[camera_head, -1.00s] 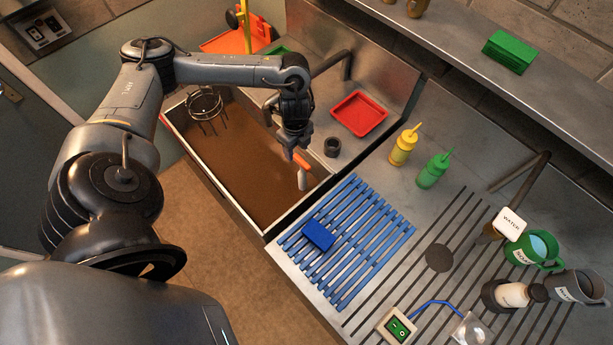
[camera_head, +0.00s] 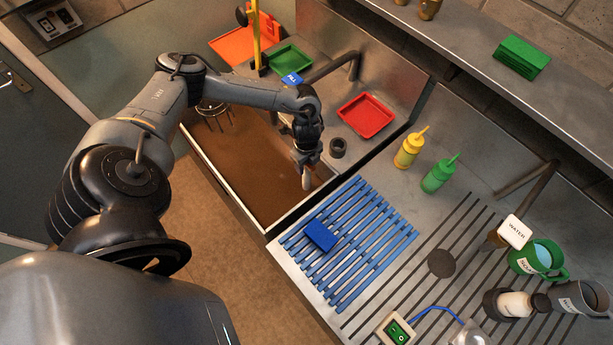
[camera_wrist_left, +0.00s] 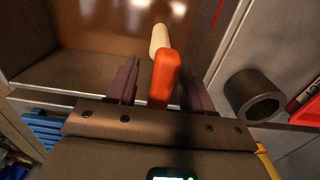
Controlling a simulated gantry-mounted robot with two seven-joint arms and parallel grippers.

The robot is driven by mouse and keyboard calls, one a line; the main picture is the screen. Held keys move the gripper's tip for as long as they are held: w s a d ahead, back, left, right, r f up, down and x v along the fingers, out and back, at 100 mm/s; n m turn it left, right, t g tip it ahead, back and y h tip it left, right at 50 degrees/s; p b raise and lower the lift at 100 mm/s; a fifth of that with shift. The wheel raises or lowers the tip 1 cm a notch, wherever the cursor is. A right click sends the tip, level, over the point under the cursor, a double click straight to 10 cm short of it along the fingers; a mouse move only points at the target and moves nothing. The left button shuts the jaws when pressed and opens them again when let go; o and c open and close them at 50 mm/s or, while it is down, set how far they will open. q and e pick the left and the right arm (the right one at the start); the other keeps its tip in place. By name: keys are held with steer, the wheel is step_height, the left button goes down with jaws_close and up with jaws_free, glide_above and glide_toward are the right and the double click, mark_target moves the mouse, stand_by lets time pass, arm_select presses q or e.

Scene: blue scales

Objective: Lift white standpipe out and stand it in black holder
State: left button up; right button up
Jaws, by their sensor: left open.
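The white standpipe (camera_head: 306,181) stands in the brown liquid of the sink, with its orange top (camera_wrist_left: 164,78) uppermost. My left gripper (camera_head: 306,165) is over it and hides most of the orange top in the head view. In the left wrist view the open fingers (camera_wrist_left: 160,75) lie on either side of the orange top, with visible gaps. The white part (camera_wrist_left: 159,39) shows beyond it. The black holder (camera_head: 338,147), a short hollow ring, sits on the steel ledge right of the sink. It also shows in the left wrist view (camera_wrist_left: 254,98). My right gripper is out of view.
The sink rim (camera_head: 230,204) surrounds the gripper's area. A red tray (camera_head: 366,116) lies behind the holder, and a faucet (camera_head: 335,68) rises at the back. A blue rack (camera_head: 350,245) with a blue sponge (camera_head: 320,236) lies in front. A wire basket (camera_head: 212,112) is at the sink's left.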

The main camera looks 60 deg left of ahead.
arm_select(q)
steer(key=shift+f, duration=0.25)
jaws_close()
stand_by(1.4)
